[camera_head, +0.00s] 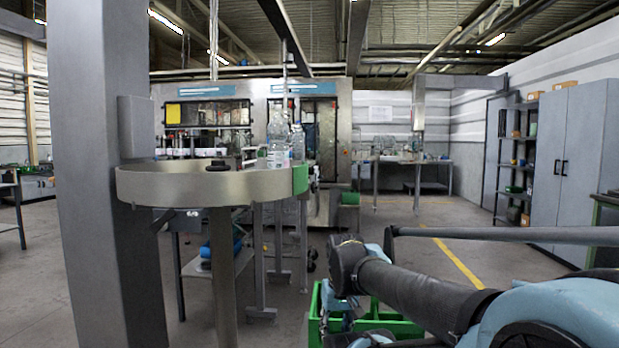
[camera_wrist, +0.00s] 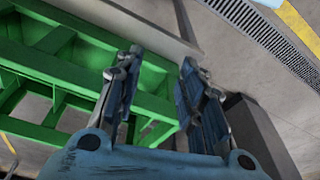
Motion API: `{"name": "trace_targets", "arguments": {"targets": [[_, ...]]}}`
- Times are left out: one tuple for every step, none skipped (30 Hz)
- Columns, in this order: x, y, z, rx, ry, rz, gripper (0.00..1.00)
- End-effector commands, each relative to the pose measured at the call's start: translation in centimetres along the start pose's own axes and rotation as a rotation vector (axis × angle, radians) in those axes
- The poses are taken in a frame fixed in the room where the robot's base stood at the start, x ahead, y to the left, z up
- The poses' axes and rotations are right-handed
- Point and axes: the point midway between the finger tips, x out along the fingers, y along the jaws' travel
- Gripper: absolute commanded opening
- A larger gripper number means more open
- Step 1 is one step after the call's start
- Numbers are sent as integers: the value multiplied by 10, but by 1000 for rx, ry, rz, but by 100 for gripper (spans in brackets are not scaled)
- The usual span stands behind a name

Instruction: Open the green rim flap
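The green rim flap (camera_head: 300,179) is on the right side of the round metal table's rim (camera_head: 205,188) in the head view. It stands upright and looks in line with the rim. My gripper (camera_wrist: 160,60) shows in the wrist view, its two blue fingers apart with nothing between them. It is over a green crate (camera_wrist: 50,85) and the floor, away from the flap. The flap is not in the wrist view. In the head view my arm is at the lower right, below and right of the flap, and my fingers cannot be made out.
Clear bottles (camera_head: 278,152) stand at the table's right side, near the flap. A black knob (camera_head: 217,166) is on the table. A thick grey column (camera_head: 95,180) stands at left. The green crate also shows in the head view (camera_head: 398,327).

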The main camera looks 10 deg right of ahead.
Motion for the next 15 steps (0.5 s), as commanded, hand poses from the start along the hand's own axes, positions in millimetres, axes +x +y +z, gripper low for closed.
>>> {"name": "trace_targets", "arguments": {"targets": [[-6,-4,-9,14,-1,-22,48],[-10,-6,-14,23,-1,-38,48],[-15,-10,-22,37,-2,-64,48],[-20,-14,-29,48,-2,-86,48],[-24,-18,-36,58,-2,-109,48],[-30,-22,-46,74,-2,-139,48],[-35,-26,-54,84,-2,-162,48],[-39,-29,-62,95,-1,-185,48],[-45,-33,-73,110,1,-217,48],[-50,-36,-82,122,2,-240,48],[-54,-39,-90,132,4,-265,48],[-60,-43,-102,147,7,-296,48],[-65,-45,-111,158,10,-320,48],[-69,-47,-120,168,13,-344,48],[-75,-50,-132,182,17,-375,48]]}}
